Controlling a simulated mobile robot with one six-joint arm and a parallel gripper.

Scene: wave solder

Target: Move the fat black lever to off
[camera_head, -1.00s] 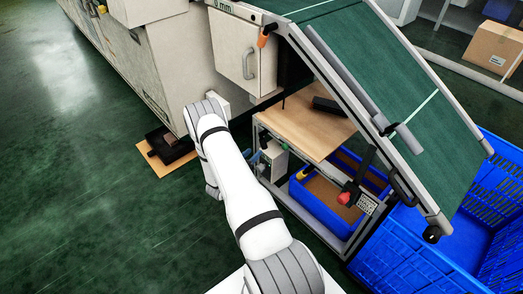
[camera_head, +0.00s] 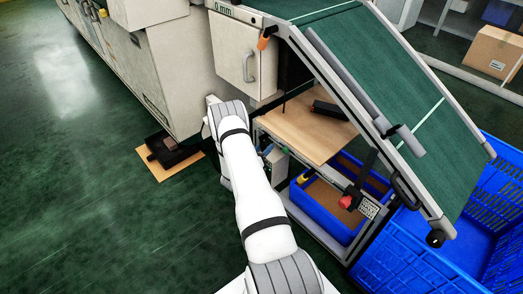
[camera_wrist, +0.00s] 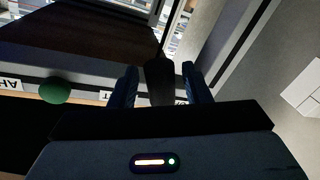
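In the wrist view my gripper (camera_wrist: 161,85) shows as two dark blue fingers, spread apart and pointing away from the camera. A fat black lever-like piece (camera_wrist: 158,78) stands between them, with a gap visible on both sides. I cannot tell from its angle how it is set. A white label (camera_wrist: 106,95) is partly hidden beside the left finger. In the head view my arm ends beside the machine, and the gripper and lever are hidden there.
A green round button (camera_wrist: 55,90) is left of my gripper. In the head view, a wooden shelf (camera_head: 302,132), a red knob (camera_head: 346,201) and blue crates (camera_head: 408,262) lie to the right. Open green floor is to the left.

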